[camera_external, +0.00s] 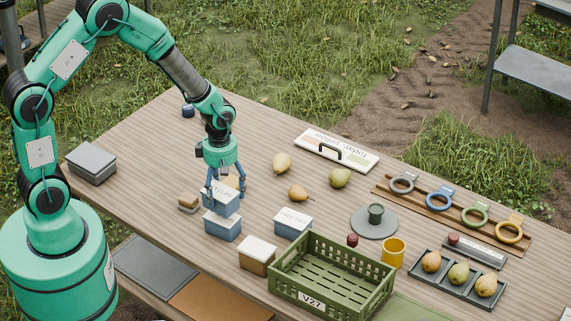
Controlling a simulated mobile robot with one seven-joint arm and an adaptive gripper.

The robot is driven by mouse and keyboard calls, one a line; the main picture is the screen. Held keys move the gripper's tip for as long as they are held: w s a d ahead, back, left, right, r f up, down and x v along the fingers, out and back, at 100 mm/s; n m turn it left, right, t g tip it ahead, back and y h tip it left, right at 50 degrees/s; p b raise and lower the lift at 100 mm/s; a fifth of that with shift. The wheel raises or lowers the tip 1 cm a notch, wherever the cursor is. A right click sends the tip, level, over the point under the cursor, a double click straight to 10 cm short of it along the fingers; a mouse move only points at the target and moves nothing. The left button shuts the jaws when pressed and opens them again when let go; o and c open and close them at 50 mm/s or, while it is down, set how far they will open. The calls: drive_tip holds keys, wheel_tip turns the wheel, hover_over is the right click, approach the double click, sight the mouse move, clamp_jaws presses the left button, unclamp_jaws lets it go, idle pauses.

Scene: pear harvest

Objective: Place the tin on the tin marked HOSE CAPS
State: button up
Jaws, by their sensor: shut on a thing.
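My gripper (225,193) is shut on a blue tin (222,204), with a finger on either side of it. The held tin is upright, directly over a second blue tin (221,229) on the table. I cannot tell whether the two touch or a small gap remains; the lower tin's top is mostly hidden. A blue tin with a white lid (293,217) stands to the right; its lid has small writing I cannot read. A brown tin with a pale lid (257,249) stands in front. I cannot make out HOSE CAPS on any tin.
A green crate (312,300) marked V27 stands at the front. Loose pears (282,163), a yellow cup (393,252) and a pear tray (459,282) lie to the right.

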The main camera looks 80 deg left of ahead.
sight(223, 189)
drive_tip(key=shift+f, duration=1.55)
drive_tip(key=shift+f+b, duration=0.15)
drive_tip(key=shift+b, duration=0.15)
drive_tip(key=o, duration=1.4)
drive_tip(key=shift+c, duration=0.2)
wheel_tip(223, 189, up, 12)
drive_tip(key=shift+r+p, duration=0.15)
drive_tip(key=shift+p, duration=0.7)
